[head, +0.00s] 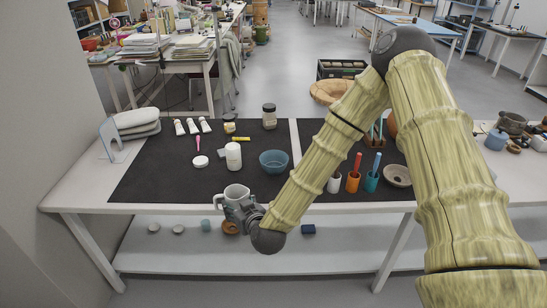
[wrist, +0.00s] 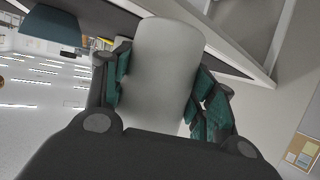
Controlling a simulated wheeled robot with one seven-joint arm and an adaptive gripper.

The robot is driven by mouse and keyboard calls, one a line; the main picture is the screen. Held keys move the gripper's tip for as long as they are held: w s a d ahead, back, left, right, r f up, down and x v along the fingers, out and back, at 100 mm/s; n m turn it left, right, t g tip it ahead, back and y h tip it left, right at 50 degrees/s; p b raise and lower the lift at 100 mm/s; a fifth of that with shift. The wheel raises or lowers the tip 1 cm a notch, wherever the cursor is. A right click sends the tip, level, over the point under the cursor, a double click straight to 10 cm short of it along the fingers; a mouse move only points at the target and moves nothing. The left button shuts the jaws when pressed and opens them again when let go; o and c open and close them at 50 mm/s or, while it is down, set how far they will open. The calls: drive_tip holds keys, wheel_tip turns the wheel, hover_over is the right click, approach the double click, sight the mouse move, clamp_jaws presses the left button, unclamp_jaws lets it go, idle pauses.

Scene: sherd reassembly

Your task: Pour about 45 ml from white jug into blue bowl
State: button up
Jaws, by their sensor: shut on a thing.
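The white jug (head: 236,192) is at the front edge of the dark mat, roughly upright in the head view. My gripper (head: 246,211) is shut on it from the front right. In the wrist view the jug's pale body (wrist: 165,65) sits between the two fingers. I cannot tell whether the jug touches the table, and its contents are hidden. The blue bowl (head: 273,166) stands on the mat behind and right of the jug, apart from it. A blue shape at the upper left of the wrist view is probably the bowl (wrist: 52,27).
The mat (head: 155,180) is clear at the front left.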

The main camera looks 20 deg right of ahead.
drive_tip(key=shift+n, duration=0.3)
drive_tip(key=w+d+r, duration=0.1)
drive_tip(key=w, duration=0.2)
drive_tip(key=w+d+p, duration=0.1)
drive_tip(key=w+d, duration=0.1)
drive_tip(key=w, duration=0.1)
drive_tip(key=w+d+r, duration=0.1)
drive_tip(key=w+d, duration=0.1)
drive_tip(key=shift+w+r+p, duration=0.3)
drive_tip(key=shift+w+r, duration=0.05)
drive_tip(key=shift+w, duration=0.05)
drive_tip(key=w+d+r+p, duration=0.1)
drive_tip(key=w+d+r, duration=0.2)
drive_tip(key=w+d, duration=0.4)
drive_tip(key=w+d+r+p, duration=0.1)
drive_tip(key=w+d+r, duration=0.2)
drive_tip(key=w+d, duration=0.5)
drive_tip(key=d, duration=0.7)
drive_tip(key=shift+d+y+p, duration=0.3)
drive_tip(key=shift+d+p, duration=0.05)
drive_tip(key=shift+d, duration=0.05)
drive_tip(key=shift+a, duration=0.15)
